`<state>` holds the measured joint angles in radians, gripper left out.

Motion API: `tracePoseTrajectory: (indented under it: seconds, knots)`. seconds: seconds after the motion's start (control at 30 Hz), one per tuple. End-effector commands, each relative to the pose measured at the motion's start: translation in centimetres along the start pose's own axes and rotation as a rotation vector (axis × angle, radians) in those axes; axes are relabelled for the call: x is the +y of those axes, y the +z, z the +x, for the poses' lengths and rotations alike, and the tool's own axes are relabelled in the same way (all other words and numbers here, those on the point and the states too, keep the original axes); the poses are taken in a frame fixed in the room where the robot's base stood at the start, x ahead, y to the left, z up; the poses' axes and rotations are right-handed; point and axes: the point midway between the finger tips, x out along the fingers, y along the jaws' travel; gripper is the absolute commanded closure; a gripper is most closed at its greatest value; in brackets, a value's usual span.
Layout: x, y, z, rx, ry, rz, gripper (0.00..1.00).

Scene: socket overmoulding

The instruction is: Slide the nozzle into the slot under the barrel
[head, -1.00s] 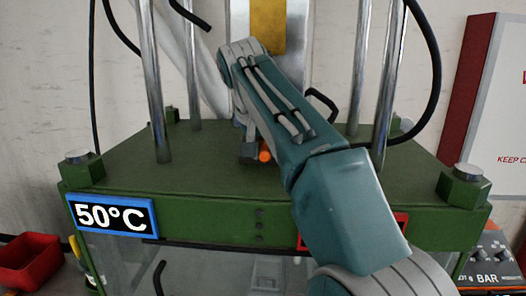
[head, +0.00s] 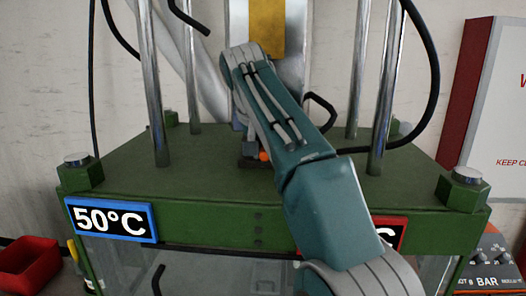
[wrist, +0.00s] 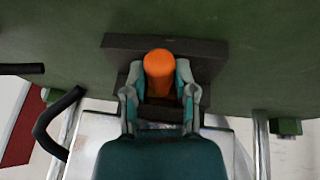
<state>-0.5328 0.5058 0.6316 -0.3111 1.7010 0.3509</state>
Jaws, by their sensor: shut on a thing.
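The orange nozzle (wrist: 160,68) is between the two fingers of my gripper (wrist: 160,80) in the wrist view, and the gripper is shut on it. A dark slotted block (wrist: 120,42) on the green plate lies right behind the nozzle in that view. I cannot tell how far the nozzle is inside the slot. In the head view only a small orange part of the nozzle (head: 264,156) shows beside my arm, close to the dark block (head: 250,163). The silver column with a yellow plate (head: 267,27), seemingly the barrel, rises above; its lower end is hidden by my arm.
The green press plate (head: 130,165) carries upright steel rods (head: 152,85) on both sides. Black hoses (head: 428,60) hang near the rods. A blue-framed 50°C sign (head: 111,219) is on the front edge. A red bin (head: 28,265) stands at lower left.

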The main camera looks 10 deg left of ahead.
Motion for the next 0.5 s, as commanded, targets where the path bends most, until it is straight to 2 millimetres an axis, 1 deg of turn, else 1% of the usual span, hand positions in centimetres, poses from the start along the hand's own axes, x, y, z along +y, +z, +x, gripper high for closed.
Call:
tracePoseTrajectory:
  seconds: [0.4, 0.43, 0.47, 0.5]
  knots:
    - [0.03, -0.86, 0.25, 0.003, -0.001, 0.000, 1.00]
    - [0.04, -0.85, 0.22, 0.003, -0.001, 0.000, 0.55]
    - [0.04, -0.83, 0.21, 0.003, -0.001, 0.000, 0.42]
    - [0.04, -0.83, 0.21, 0.003, -0.001, 0.000, 0.24]
